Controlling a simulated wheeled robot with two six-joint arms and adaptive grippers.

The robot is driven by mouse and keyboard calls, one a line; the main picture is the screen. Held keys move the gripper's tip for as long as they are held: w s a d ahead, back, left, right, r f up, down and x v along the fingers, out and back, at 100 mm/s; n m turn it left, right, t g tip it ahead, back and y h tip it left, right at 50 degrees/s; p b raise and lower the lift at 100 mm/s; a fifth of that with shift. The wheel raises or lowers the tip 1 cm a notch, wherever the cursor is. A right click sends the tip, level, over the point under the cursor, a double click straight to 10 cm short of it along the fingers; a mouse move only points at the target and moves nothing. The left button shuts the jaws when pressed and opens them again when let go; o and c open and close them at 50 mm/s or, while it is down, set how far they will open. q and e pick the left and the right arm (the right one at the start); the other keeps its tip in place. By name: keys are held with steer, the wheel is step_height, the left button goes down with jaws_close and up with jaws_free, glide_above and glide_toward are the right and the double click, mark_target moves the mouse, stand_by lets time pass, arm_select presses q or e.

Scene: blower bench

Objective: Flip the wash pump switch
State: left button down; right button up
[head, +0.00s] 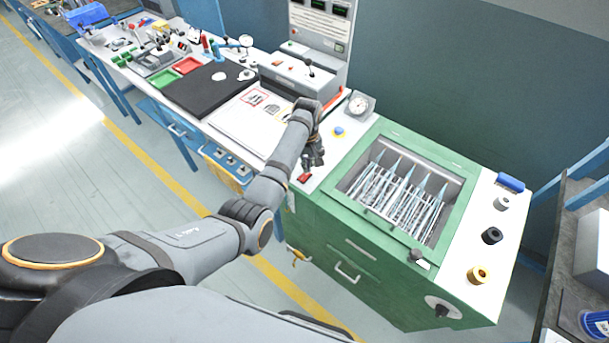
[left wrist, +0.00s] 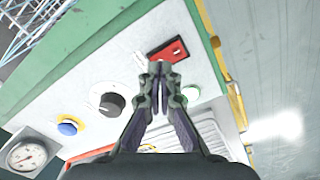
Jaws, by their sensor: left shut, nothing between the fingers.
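A red rocker switch (head: 304,177) sits in a dark frame on the white panel at the left of the green wash cabinet. It also shows in the left wrist view (left wrist: 172,50), just beyond my fingertips. No label on it is readable. My left gripper (head: 311,163) points down at the panel, right beside the switch. In the left wrist view my left gripper (left wrist: 160,68) is shut and empty, with its tips at the switch's near edge. I cannot tell whether they touch it. My right gripper is not in view.
A black knob (left wrist: 111,103), a blue button (head: 339,131) and a round gauge (head: 359,104) share the panel. The open green-rimmed tank (head: 449,219) holding thin rods lies to the right. A white board (head: 240,125) lies on the bench to the left.

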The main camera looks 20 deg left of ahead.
arm_select(q)
steer(key=shift+f+b, duration=0.5)
steer(key=shift+f, duration=0.5)
stand_by(0.9)
steer(key=shift+r, duration=0.1)
step_height(320, 180, up, 7)
steer(key=p, duration=0.8)
